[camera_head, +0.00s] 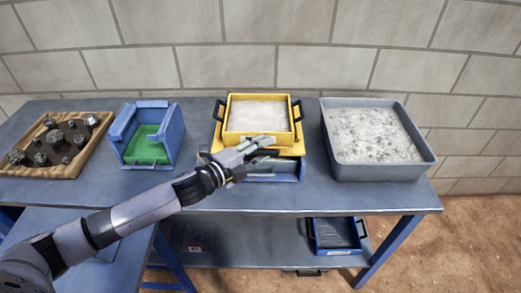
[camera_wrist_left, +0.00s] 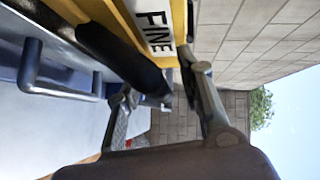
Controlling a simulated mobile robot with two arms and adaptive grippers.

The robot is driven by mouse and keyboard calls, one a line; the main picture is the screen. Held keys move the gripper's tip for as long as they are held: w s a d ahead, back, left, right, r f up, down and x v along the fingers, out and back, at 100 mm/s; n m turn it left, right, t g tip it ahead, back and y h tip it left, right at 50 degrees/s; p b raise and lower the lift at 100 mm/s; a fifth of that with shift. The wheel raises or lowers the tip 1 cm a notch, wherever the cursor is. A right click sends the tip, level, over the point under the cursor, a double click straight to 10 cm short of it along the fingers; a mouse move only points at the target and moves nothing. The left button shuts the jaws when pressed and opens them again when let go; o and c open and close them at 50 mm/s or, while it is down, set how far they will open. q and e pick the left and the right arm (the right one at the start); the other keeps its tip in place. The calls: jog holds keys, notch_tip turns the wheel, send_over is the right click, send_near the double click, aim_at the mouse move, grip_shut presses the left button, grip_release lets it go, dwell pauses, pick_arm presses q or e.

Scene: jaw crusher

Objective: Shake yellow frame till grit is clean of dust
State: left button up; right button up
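The yellow frame (camera_head: 236,136) sits at the back middle of the bench, with pale grey-white material inside and a black handle on each side. In the left wrist view its yellow wall (camera_wrist_left: 122,24) carries a white "FINE" label. A black handle (camera_wrist_left: 115,52) stands out from that wall. My left gripper (camera_head: 270,143) is in front of the frame's front side in the head view. In the left wrist view its fingers (camera_wrist_left: 160,85) are spread apart, with the handle's end between or just beyond them. I see no clear contact. My right gripper is out of view.
A blue tray (camera_head: 285,173) lies under the frame. A grey bin of grit (camera_head: 365,173) stands right, a blue box with a green floor (camera_head: 166,132) left, and a wooden board with dark parts (camera_head: 95,130) far left. Another blue tray (camera_head: 335,250) is on the lower shelf.

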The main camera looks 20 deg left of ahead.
pick_arm(q)
jog(key=shift+s+r, duration=0.1)
jog(key=v, duration=1.2)
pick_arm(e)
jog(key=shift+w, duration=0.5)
pick_arm(q)
jog(key=shift+c, duration=0.5)
